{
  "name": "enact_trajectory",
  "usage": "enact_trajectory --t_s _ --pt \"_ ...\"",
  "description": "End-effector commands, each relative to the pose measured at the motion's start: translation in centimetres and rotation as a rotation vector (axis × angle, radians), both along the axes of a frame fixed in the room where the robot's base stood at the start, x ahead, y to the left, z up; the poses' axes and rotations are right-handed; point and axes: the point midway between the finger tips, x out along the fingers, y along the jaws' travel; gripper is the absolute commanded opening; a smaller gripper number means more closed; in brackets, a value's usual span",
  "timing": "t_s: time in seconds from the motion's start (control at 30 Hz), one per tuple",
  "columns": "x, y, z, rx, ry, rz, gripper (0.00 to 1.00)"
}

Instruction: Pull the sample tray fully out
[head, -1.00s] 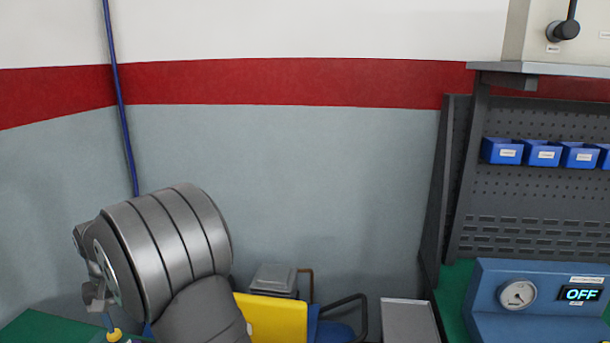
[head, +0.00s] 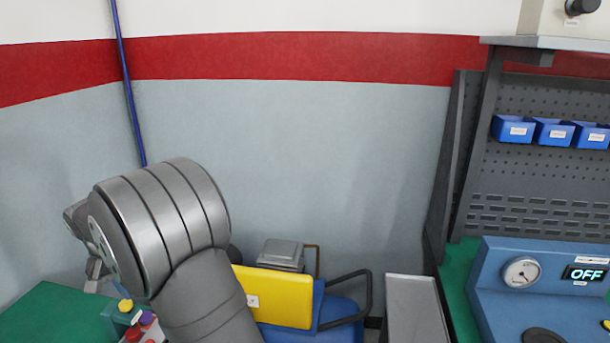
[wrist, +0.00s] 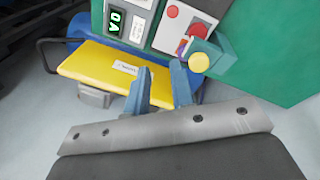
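My gripper (wrist: 160,68) shows in the wrist view with its two blue fingers apart and nothing visibly between them. Behind the fingers lies a yellow panel (wrist: 95,68) with a small white label; the depth between them is hard to judge. The same yellow panel (head: 285,300) stands right of my arm in the head view, beside a blue body with a dark bar. A flat grey tray-like piece (head: 412,305) lies farther right. No label that I can read tells which of these is the sample tray.
A control box with a yellow knob (wrist: 199,62) and a red button (wrist: 173,12) is close to my fingers. A blue console (head: 500,290) with a gauge and an OFF display stands on the right bench. Small blue bins (head: 555,132) hang above it.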

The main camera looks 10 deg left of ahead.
Motion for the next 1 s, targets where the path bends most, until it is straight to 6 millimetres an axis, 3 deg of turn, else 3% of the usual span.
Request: enact_trajectory --t_s 0.03,0.1,0.27,0.37,0.6,0.7,0.87,1.0 --pt "0.0 0.0 0.0 0.0 0.0 0.0 0.11" --pt "0.0 0.0 0.0 0.0 0.0 0.0 0.0" --pt "0.5 -0.4 -0.4 0.009 0.021 -0.057 0.0" --pt "2.0 -1.4 -1.6 0.039 0.09 -0.247 0.0" --pt "6.1 -4.1 -4.6 0.109 0.317 -0.867 0.0" --pt "7.1 -4.7 -5.1 0.119 0.378 -1.023 0.0" --pt "7.3 -4.8 -5.8 0.121 0.409 -1.1 0.0" --pt "6.7 -4.5 -7.8 0.118 0.409 -1.097 0.0"
